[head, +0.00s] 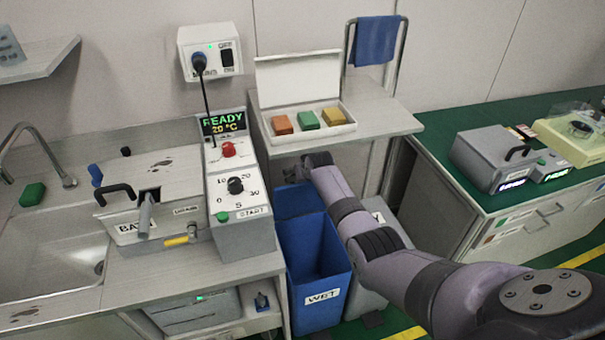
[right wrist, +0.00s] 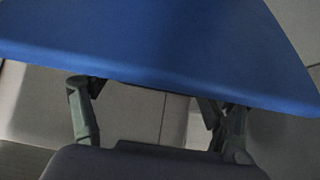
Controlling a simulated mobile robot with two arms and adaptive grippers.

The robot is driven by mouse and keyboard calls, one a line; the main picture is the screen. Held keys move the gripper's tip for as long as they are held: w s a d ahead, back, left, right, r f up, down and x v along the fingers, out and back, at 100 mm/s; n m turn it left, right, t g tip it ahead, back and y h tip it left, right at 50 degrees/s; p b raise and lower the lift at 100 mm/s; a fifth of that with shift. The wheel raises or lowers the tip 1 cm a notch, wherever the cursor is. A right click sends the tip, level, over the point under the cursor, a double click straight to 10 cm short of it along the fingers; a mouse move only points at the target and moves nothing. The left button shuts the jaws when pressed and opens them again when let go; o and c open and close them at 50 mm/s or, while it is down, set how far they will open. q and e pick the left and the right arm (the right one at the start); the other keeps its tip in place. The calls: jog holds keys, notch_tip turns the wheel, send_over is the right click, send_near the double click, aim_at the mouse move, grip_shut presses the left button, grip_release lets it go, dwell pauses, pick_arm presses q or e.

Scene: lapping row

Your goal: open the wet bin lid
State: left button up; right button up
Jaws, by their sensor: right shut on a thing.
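The blue wet bin (head: 320,288), marked WET, stands on the floor right of the sink counter. Its mouth is open and I see down into it. Its blue lid (head: 293,202) is raised at the back of the bin. My right gripper (head: 298,172) is at the lid's upper edge, shut on it, with the fingertips small and partly hidden. In the right wrist view the blue lid (right wrist: 165,45) fills the top, and my right gripper's fingers (right wrist: 155,110) reach its edge. My left gripper is not in view.
A grey bin (head: 368,290) stands right of the wet bin, partly behind my right arm. A shelf (head: 385,122) with an open box of coloured blocks is above the lid. The bath unit (head: 150,235) and control panel (head: 240,200) are on the left; a green-topped bench (head: 450,190) is on the right.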

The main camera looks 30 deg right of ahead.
jog(key=o, duration=1.7)
jog(key=shift+s+a+r, duration=0.1)
jog(key=shift+s+r, duration=0.3)
jog(key=shift+r, duration=0.05)
jog(key=shift+v, duration=1)
jog(key=s+a, duration=0.1)
jog(key=s, duration=0.3)
jog(key=s+a, duration=0.1)
jog(key=s, duration=0.6)
jog(key=shift+s+a+f, duration=0.1)
jog(key=shift+s+a, duration=0.2)
jog(key=shift+a, duration=0.1)
